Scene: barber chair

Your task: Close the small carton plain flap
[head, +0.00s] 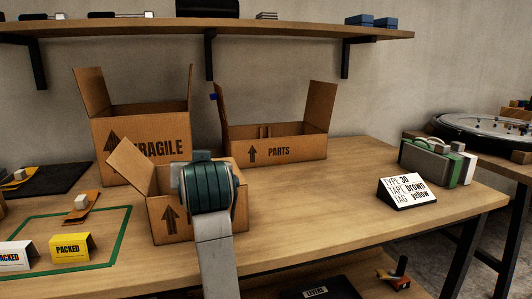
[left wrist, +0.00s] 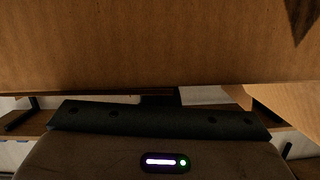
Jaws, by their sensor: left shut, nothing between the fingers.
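The small carton (head: 170,220) is the front brown box with an arrow on its side. One plain flap (head: 130,165) stands open, tilted out to the left. My left arm comes up from the bottom in front of the carton. Its teal wrist covers the carton's right part and much of its opening, so any flap there is hidden. In the left wrist view a brown cardboard surface (left wrist: 150,45) fills the top, close to my left gripper (left wrist: 160,118). That gripper is shut and empty; whether it touches the cardboard I cannot tell. My right gripper is not in view.
Behind stand the open FRAGILE carton (head: 120,155) and the open PARTS carton (head: 295,146). A green-outlined area (head: 128,225) with PACKED signs lies left. A label stand (head: 402,193) and grey-green case (head: 437,162) are right. The table right of the small carton is clear.

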